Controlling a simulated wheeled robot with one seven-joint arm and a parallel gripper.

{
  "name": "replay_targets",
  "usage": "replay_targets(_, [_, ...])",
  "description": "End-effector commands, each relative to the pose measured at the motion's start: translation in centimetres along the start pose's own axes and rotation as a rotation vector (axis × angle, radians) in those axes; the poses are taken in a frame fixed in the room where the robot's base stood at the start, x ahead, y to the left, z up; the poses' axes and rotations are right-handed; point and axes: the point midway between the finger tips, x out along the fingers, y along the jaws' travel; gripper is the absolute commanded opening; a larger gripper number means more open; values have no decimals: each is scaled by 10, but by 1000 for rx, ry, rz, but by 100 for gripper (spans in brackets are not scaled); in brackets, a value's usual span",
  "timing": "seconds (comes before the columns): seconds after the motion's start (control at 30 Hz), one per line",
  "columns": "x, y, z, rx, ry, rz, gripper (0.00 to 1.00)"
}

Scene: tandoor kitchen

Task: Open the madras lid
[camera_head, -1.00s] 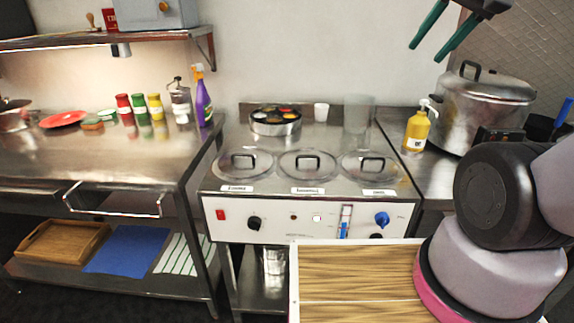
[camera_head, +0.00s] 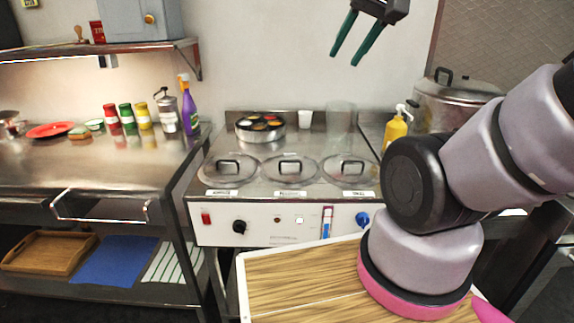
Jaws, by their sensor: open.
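Three clear round lids with black loop handles sit closed in a row on the steel bain-marie: a left lid (camera_head: 230,168), a middle lid (camera_head: 290,169) and a right lid (camera_head: 351,169). A white label lies in front of each: left (camera_head: 221,193), middle (camera_head: 290,194), right (camera_head: 358,193). The print is too small to read surely, so I cannot tell which lid is the madras one. My gripper (camera_head: 345,59), with two green fingers, is open and empty. It hangs high above the counter, apart from the lids, above and right of the middle one in the picture.
A round spice tin (camera_head: 260,136), a white cup (camera_head: 305,119) and a clear container (camera_head: 341,118) stand behind the lids. A yellow pump bottle (camera_head: 396,128) and a large steel pot (camera_head: 450,95) stand at right. A purple spray bottle (camera_head: 189,112) stands at left.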

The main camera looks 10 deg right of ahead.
Motion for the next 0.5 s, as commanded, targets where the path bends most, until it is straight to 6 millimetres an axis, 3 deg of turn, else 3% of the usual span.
replay_targets(0.17, [28,0,-18,-169,-51,73,42])
replay_targets(0.37, [91,-2,-47,-548,-169,167,42])
replay_targets(0.5, [144,-5,-60,-825,-267,187,42])
